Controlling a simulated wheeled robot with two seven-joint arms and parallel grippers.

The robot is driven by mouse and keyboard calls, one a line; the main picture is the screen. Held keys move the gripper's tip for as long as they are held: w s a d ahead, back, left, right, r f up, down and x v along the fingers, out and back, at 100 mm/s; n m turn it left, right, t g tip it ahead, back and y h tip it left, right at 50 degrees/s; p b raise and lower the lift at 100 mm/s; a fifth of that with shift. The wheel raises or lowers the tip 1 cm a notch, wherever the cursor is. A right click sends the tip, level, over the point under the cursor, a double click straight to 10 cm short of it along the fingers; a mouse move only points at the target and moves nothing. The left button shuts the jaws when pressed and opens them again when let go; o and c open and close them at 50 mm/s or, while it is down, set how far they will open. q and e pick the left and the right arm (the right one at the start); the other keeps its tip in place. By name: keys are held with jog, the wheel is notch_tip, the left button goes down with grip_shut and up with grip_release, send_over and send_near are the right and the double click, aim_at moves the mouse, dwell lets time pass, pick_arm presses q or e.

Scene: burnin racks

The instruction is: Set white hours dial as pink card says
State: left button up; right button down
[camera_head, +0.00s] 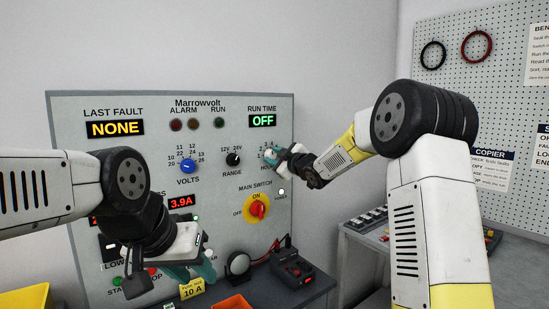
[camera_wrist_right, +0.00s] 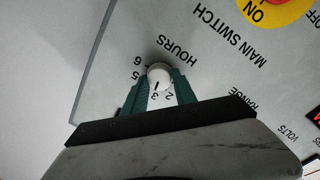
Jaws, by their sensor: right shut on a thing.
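The white HOURS dial (camera_wrist_right: 159,74) sits on the grey panel, upside down in the right wrist view. Its dark pointer mark points near the printed 3; 2, 5 and 6 also show around it. My right gripper (camera_wrist_right: 158,83) is shut on the dial, with a green finger on each side. In the head view my right gripper (camera_head: 272,154) covers most of the dial, at the panel's right side. My left gripper (camera_head: 195,270) is low before the panel, near the stop button; its jaw opening is unclear. I see no pink card.
The panel (camera_head: 150,210) also has a blue VOLTS knob (camera_head: 187,166), a black RANGE knob (camera_head: 233,159) and a red-and-yellow main switch (camera_head: 257,207) set to ON. RUN TIME display (camera_head: 262,121) reads OFF. A yellow card (camera_head: 192,289) reads 10 A.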

jog(key=m, duration=0.5)
jog(key=shift+d+m, duration=0.1)
jog(key=shift+m, duration=0.2)
dwell(0.4)
jog(key=c, duration=1)
grip_release()
jog(key=shift+r, duration=0.1)
jog(key=v, duration=0.7)
jog(key=shift+s+d, duration=0.25)
jog(key=shift+s, duration=0.05)
jog(key=shift+r, duration=0.15)
